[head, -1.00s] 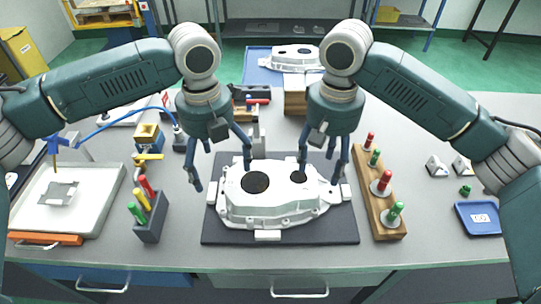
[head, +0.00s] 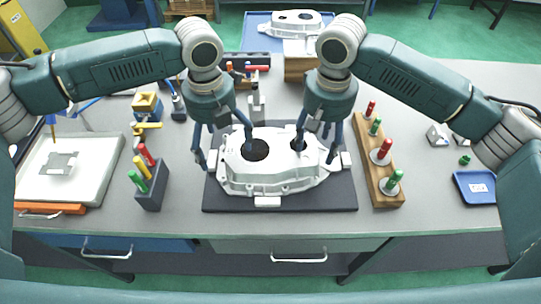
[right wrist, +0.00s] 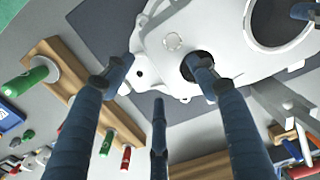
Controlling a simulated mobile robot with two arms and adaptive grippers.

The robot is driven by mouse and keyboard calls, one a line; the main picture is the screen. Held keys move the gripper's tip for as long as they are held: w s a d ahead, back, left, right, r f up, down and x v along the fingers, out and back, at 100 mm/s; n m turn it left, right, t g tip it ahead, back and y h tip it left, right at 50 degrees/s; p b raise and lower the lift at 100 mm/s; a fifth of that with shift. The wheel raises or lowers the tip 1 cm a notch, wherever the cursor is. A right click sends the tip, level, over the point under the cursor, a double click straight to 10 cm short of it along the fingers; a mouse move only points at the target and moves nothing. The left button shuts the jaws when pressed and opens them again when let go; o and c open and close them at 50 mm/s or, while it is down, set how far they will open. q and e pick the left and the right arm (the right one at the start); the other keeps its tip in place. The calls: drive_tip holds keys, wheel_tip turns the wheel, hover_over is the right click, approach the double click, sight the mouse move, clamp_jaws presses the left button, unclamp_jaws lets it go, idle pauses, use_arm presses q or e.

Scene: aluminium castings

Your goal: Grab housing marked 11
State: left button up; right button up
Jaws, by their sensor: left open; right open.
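A pale aluminium housing (head: 272,175) with two dark round openings lies on a dark mat (head: 230,203) at the middle of the bench. I cannot read any number on it. My left gripper (head: 224,156) is open over its left end, one finger by the large opening and others outside the left edge. My right gripper (head: 316,151) is open over its right end. In the right wrist view, one right finger overlaps the smaller opening of the housing (right wrist: 195,38) and the others are outside its edge. Whether any finger touches it is unclear.
A second housing (head: 296,22) sits on a blue tray (head: 256,24) behind. A wooden rack (head: 386,196) with red and green pieces stands right of the mat. A dark holder (head: 152,192) with coloured handles and a white tray (head: 95,180) are on the left.

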sight(223, 152)
use_arm(q)
drive_tip(key=shift+f, duration=2.2)
use_arm(e)
drive_tip(key=shift+f, duration=2.2)
use_arm(q)
drive_tip(key=c, duration=1.2)
use_arm(e)
drive_tip(key=c, duration=1.2)
use_arm(q)
drive_tip(key=c, duration=0.4)
use_arm(e)
clamp_jaws()
use_arm(q)
drive_tip(key=c, duration=0.5)
drive_tip(key=shift+o, duration=0.2)
drive_tip(key=shift+r, duration=0.1)
use_arm(e)
drive_tip(key=shift+r, duration=0.1)
